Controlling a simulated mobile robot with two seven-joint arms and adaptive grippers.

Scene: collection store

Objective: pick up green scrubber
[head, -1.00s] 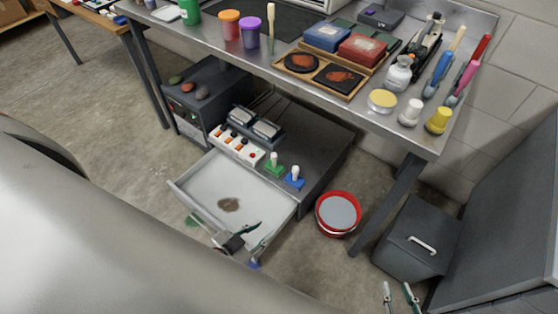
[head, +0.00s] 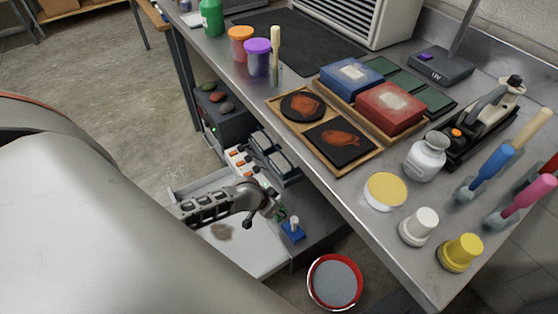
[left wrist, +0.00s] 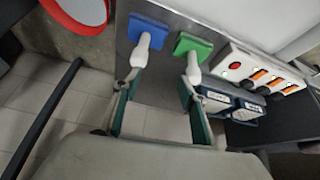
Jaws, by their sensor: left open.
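The green scrubber (left wrist: 192,47) has a square green base and a white upright handle. In the left wrist view it is just beyond the right finger of my left gripper (left wrist: 157,86), which is open with nothing between its fingers. A similar blue scrubber (left wrist: 148,32) is beyond the left finger. In the head view my left gripper (head: 272,203) is over the low cabinet top and largely hides the green scrubber; the blue scrubber (head: 292,231) shows beside it. My right gripper is not in view.
An open drawer (head: 258,259) lies below my left arm. A switch box (left wrist: 262,69) and dark blue boxes (left wrist: 230,105) stand near the green scrubber. The workbench edge (head: 340,212) overhangs on the right. A red-rimmed bucket (head: 335,281) is on the floor.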

